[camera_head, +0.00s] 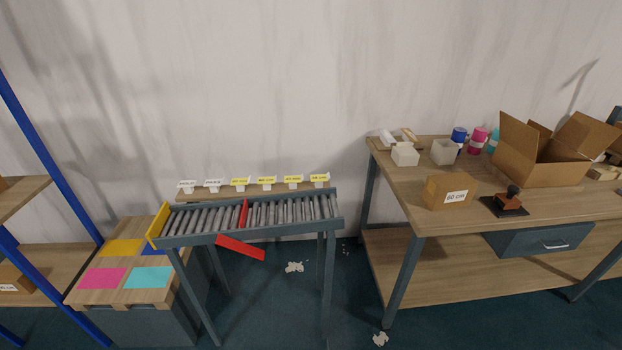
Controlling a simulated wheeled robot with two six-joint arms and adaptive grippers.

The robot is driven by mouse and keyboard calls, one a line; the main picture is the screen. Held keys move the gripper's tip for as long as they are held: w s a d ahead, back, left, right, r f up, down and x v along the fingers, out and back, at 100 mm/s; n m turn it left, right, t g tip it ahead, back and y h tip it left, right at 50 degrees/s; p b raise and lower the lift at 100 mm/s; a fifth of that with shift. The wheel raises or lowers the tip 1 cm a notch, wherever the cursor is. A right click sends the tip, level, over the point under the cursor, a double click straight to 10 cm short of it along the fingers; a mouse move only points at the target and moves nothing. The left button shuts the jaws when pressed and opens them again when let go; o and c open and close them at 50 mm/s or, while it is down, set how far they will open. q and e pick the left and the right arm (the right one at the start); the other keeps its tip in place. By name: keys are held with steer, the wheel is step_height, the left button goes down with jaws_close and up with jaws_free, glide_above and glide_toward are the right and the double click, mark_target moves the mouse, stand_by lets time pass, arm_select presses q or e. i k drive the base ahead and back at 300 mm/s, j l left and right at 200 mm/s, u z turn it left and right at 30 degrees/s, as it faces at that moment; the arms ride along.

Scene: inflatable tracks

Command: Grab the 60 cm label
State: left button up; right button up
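A row of small label cards on white stands lines a narrow wooden ledge (215,196) behind the roller conveyor. The print on the yellow ones is too small to tell surely which reads 60 cm. A closed cardboard box (448,190) on the right table has a white label (456,197) on its front that seems to read 60 cm. Neither of my grippers shows.
The roller conveyor (208,219) has red flaps (240,247). A crate-like stand with coloured squares (102,278) is left of it. The right table (400,178) holds an open carton (535,172), a stamp (511,200) and mugs (478,139). Floor between conveyor and table is mostly clear.

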mark_target(266, 180)
steer(key=i+j+z, duration=0.3)
steer(key=j, duration=0.2)
steer(key=j+z, duration=0.25)
steer(key=j, duration=0.3)
steer(key=i+j+z, duration=0.15)
steer(key=j+z, duration=0.15)
steer(key=j, duration=0.3)
steer(key=j+z, duration=0.3)
steer(key=j, duration=0.3)
steer(key=i, duration=0.05)
